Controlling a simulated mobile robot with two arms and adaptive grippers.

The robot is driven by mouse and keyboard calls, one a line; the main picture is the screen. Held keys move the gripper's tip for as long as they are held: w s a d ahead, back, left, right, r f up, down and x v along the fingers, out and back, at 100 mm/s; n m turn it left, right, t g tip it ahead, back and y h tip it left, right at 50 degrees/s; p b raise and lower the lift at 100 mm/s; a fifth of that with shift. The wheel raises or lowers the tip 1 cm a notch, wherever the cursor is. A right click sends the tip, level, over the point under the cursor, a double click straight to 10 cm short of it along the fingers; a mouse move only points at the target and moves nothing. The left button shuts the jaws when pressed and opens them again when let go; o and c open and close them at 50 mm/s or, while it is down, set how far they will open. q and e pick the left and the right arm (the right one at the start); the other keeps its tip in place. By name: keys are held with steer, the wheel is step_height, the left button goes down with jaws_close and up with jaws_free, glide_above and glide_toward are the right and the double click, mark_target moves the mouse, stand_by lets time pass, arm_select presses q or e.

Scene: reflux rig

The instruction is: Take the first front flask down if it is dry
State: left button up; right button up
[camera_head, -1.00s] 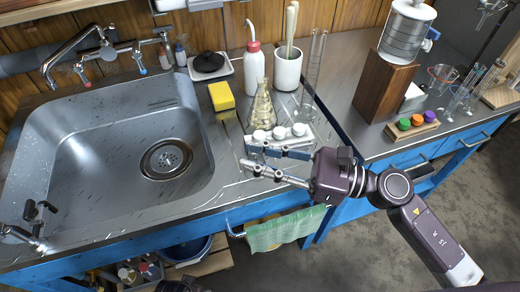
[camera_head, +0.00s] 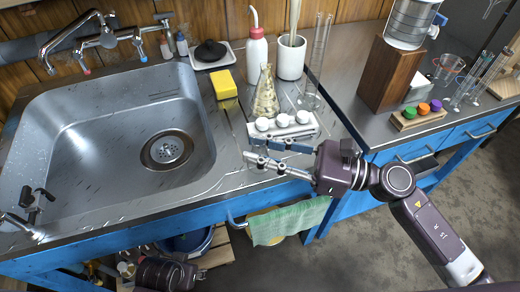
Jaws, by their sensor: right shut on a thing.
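A conical glass flask (camera_head: 265,98) with a yellowish look stands upright on the counter right of the sink, behind a small white rack (camera_head: 310,128) with three round white tops. I cannot tell whether the flask is wet or dry inside. My right gripper (camera_head: 250,149) points left, low in front of the white rack, apart from the conical flask. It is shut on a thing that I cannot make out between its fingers. A dark part at the bottom edge (camera_head: 165,273) looks like my left gripper's body; its fingers cannot be made out.
The steel sink (camera_head: 95,150) fills the left. A yellow sponge (camera_head: 223,84), a red-capped wash bottle (camera_head: 257,60), a white pot (camera_head: 291,58) and a tall glass cylinder (camera_head: 319,60) stand around the flask. A green cloth (camera_head: 288,222) hangs from the front rail.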

steer(key=shift+f+b, duration=0.65)
arm_select(q)
steer(key=v, duration=0.7)
steer(key=shift+w+a+r+t, duration=0.2)
steer(key=shift+w+r+t, duration=0.05)
steer(key=shift+w+t, duration=0.1)
arm_select(e)
steer(key=shift+f, duration=0.2)
arm_select(q)
steer(key=shift+b, duration=0.35)
arm_select(e)
steer(key=shift+f, duration=0.1)
steer(key=shift+f, duration=0.1)
steer(key=shift+f+b, duration=0.2)
steer(key=shift+b, duration=0.15)
steer(key=o, duration=1)
arm_select(q)
steer(key=shift+v, duration=1.05)
arm_select(e)
steer(key=shift+o, duration=0.5)
